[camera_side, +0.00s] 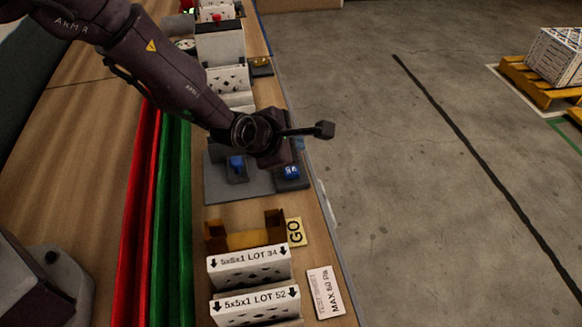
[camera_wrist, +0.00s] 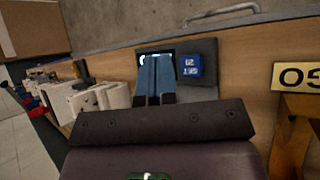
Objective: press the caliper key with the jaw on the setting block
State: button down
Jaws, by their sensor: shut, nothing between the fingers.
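In the side view my gripper (camera_side: 282,150) hangs over the grey fixture plate (camera_side: 222,188). The hand hides its fingers there. In the wrist view my gripper (camera_wrist: 157,65) shows two bluish fingers side by side, shut and empty. Their tips overlap a small lit display (camera_wrist: 147,56); I cannot tell whether they touch anything. A blue block with white lettering (camera_wrist: 189,65) sits on a grey base just right of the fingers; it also shows in the side view (camera_side: 290,172). Another blue piece (camera_side: 236,164) stands on a grey block at its left. I cannot tell which part is the caliper jaw.
More white boxes (camera_wrist: 93,101) stand on the other side. Red and green strips (camera_side: 174,205) run along the bench. Bare floor lies beyond the bench edge.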

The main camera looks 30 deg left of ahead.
aim_at(292, 171)
jog(key=shift+f, duration=1.65)
dwell(0.8)
jog(key=shift+f, duration=0.45)
jog(key=shift+f, duration=0.5)
dwell(0.5)
jog(key=shift+r, duration=0.95)
jog(key=shift+r, duration=2.5)
